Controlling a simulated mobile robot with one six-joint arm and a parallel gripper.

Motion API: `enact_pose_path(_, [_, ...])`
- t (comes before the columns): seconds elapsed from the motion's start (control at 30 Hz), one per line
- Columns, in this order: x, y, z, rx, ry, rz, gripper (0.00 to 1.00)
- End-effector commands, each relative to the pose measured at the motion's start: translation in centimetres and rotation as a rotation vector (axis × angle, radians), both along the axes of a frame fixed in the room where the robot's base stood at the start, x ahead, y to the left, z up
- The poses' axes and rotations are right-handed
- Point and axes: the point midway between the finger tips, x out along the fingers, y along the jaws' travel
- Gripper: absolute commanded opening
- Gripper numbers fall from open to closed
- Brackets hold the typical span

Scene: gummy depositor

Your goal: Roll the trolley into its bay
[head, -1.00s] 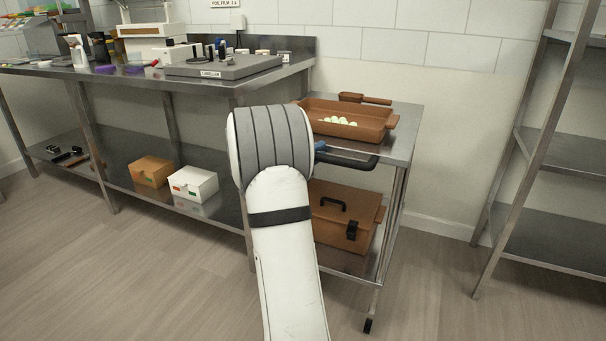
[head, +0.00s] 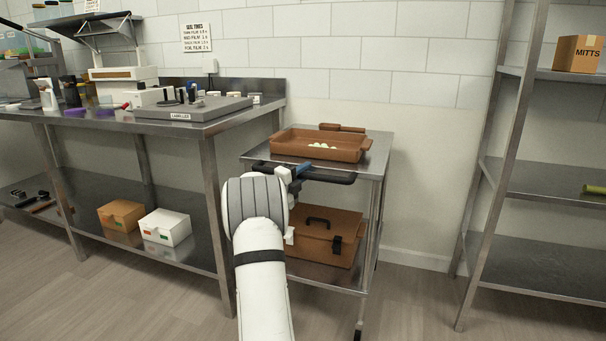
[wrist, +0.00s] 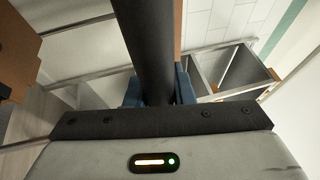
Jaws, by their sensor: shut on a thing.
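The steel trolley (head: 376,158) stands between the long bench and the shelf rack, close to the back wall. A brown tray (head: 345,151) with a few pale pieces in it sits on its top, and a brown case (head: 300,262) with a black handle lies on its lower shelf. My gripper (head: 296,172) is at the trolley's black handle bar (head: 335,178) on the near side. In the wrist view the blue fingers (wrist: 160,88) sit on both sides of the dark bar (wrist: 150,40), shut on it. My arm hides part of the trolley's left side.
A shelf rack (head: 490,180) stands to the right. Open floor lies between trolley and rack.

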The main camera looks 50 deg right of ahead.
Motion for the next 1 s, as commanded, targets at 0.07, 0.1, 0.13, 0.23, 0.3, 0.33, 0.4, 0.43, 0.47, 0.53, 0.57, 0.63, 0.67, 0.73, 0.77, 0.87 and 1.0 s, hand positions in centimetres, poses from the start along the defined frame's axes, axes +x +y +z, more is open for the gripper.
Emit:
enact_pose_path(0.07, [0.3,-0.1,0.4,-0.005,-0.002,0.010,0.00])
enact_pose_path(0.1, [0.3,-0.1,0.4,-0.005,-0.002,0.010,0.00])
enact_pose_path(0.13, [0.3,-0.1,0.4,-0.005,-0.002,0.010,0.00])
enact_pose_path(0.23, [0.3,-0.1,0.5,-0.006,-0.002,0.010,0.00])
enact_pose_path(0.3, [0.2,-0.1,0.5,-0.006,-0.002,0.009,0.26])
enact_pose_path(0.33, [0.2,-0.1,0.5,-0.006,-0.002,0.009,0.28])
enact_pose_path(0.4, [0.2,-0.2,0.5,-0.005,-0.002,0.009,0.34])
enact_pose_path(0.43, [0.2,-0.2,0.4,-0.005,-0.002,0.009,0.36])
enact_pose_path(0.47, [0.2,-0.2,0.4,-0.005,-0.002,0.009,0.39])
enact_pose_path(0.53, [0.2,-0.2,0.3,-0.004,-0.001,0.008,0.43])
enact_pose_path(0.57, [0.2,-0.2,0.3,-0.003,-0.001,0.008,0.43])
enact_pose_path(0.63, [0.2,-0.2,0.2,-0.002,0.000,0.008,0.43])
enact_pose_path(0.67, [0.2,-0.2,0.1,-0.001,0.000,0.008,0.43])
enact_pose_path(0.73, [0.2,-0.2,0.1,0.000,0.000,0.008,0.43])
enact_pose_path(0.77, [0.2,-0.2,0.0,0.000,0.000,0.008,0.43])
enact_pose_path(0.87, [0.1,-0.1,-0.1,0.003,0.001,0.007,0.43])
enact_pose_path(1.0, [0.3,1.0,-0.1,0.003,0.003,0.008,0.43])
